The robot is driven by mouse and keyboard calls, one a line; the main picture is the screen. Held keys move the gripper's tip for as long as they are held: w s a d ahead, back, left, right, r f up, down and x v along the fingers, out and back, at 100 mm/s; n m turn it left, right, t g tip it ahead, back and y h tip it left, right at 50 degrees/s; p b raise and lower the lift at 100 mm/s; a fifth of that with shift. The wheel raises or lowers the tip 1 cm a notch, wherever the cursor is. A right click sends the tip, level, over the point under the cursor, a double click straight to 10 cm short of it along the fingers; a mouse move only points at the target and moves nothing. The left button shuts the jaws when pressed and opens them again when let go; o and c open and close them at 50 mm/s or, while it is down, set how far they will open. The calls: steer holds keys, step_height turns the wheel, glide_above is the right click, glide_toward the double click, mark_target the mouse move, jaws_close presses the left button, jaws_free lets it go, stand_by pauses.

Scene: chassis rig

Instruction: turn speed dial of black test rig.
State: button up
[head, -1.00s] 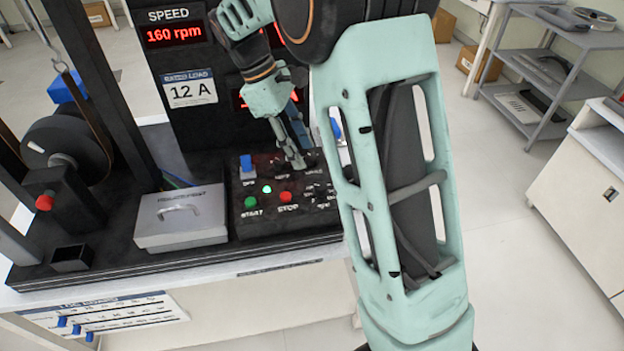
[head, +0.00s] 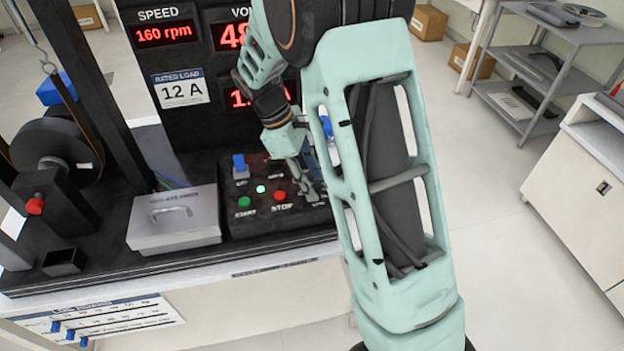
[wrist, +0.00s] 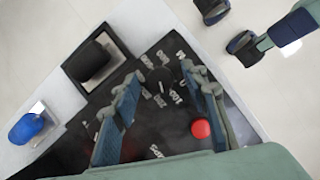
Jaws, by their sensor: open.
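The black test rig's control box (head: 240,222) carries a blue switch (head: 239,166), a lit green lamp, a green START button (head: 244,202) and a red STOP button (head: 279,196). My gripper (head: 311,195) is over its right end and hides the dials there in the head view. In the wrist view, my gripper (wrist: 163,78) is open, with one finger on each side of a dark dial (wrist: 160,76) ringed by white markings. Contact with the dial cannot be told. The red button (wrist: 200,129) is beside the right finger. The speed display (head: 163,34) reads 160 rpm.
A grey lidded box (head: 175,222) stands left of the control box. A black square part (wrist: 90,62) and a blue item (wrist: 27,129) show at left in the wrist view. A grey shelf (head: 530,75) stands back right, with open floor before it.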

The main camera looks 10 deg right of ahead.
jaws_close()
steer(key=shift+n, duration=0.3)
steer(key=n+t+p, duration=0.1)
steer(key=n, duration=0.2)
steer(key=n+t+p, duration=0.1)
steer(key=n, duration=0.2)
steer(key=shift+s+r+t+h, duration=0.1)
steer(key=shift+s+t+h, duration=0.1)
steer(key=shift+t+h, duration=0.1)
steer(key=n+t+p, duration=0.1)
steer(key=n, duration=0.3)
steer(key=shift+s+n+y, duration=0.1)
steer(key=shift+n+y, duration=0.2)
steer(key=shift+y, duration=0.1)
steer(key=shift+n+t+y+p, duration=0.3)
steer(key=shift+n+t+p, duration=0.3)
steer(key=shift+n, duration=0.7)
jaws_free()
